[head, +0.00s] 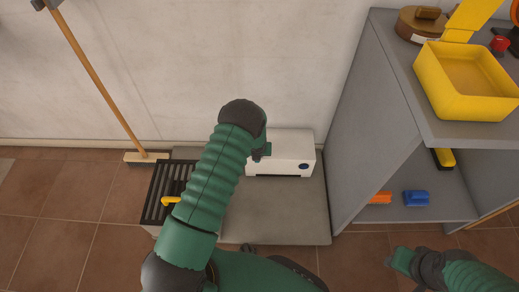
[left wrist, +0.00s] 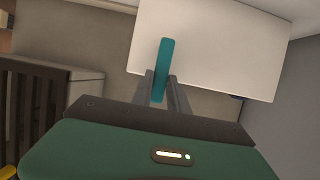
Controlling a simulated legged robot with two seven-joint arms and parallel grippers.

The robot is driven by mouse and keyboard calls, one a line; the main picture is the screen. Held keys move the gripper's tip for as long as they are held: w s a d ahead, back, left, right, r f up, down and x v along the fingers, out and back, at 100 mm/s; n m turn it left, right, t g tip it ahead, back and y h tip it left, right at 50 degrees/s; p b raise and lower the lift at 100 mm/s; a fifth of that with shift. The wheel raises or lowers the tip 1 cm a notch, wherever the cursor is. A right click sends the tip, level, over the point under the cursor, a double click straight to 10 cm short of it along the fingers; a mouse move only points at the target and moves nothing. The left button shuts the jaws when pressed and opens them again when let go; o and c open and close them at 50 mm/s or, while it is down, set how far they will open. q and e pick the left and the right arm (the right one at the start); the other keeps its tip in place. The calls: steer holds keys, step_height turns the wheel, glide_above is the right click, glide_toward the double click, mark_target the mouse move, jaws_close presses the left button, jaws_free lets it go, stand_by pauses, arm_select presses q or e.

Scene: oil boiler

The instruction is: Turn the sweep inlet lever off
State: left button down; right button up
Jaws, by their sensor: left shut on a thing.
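A teal lever (left wrist: 164,58) stands out against the white box (left wrist: 215,40) in the left wrist view. My left gripper (left wrist: 160,88) is shut on its near end, with one dark finger on each side. In the head view the white box (head: 290,152), with a dark blue badge, sits on a grey slab. My left gripper (head: 262,152) is at the box's left side there, mostly hidden behind my arm, and the lever cannot be made out. My right gripper (head: 402,261) is at the lower right, away from the box; its jaws are not clear.
A black slatted grate (head: 158,190) with a yellow handle (head: 171,201) is left of my arm. A broom (head: 100,85) leans on the wall. A grey shelf unit (head: 375,115) stands right, holding a yellow open box (head: 440,95) and blue (head: 416,198) and orange (head: 380,198) items.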

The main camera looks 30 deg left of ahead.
arm_select(q)
steer(key=c, duration=1.3)
jaws_free()
steer(key=shift+r, duration=0.1)
steer(key=p+v, duration=0.8)
steer(key=v, duration=0.8)
steer(key=shift+s+d+r, duration=0.1)
steer(key=shift+s+r, duration=0.05)
steer(key=shift+r, duration=0.1)
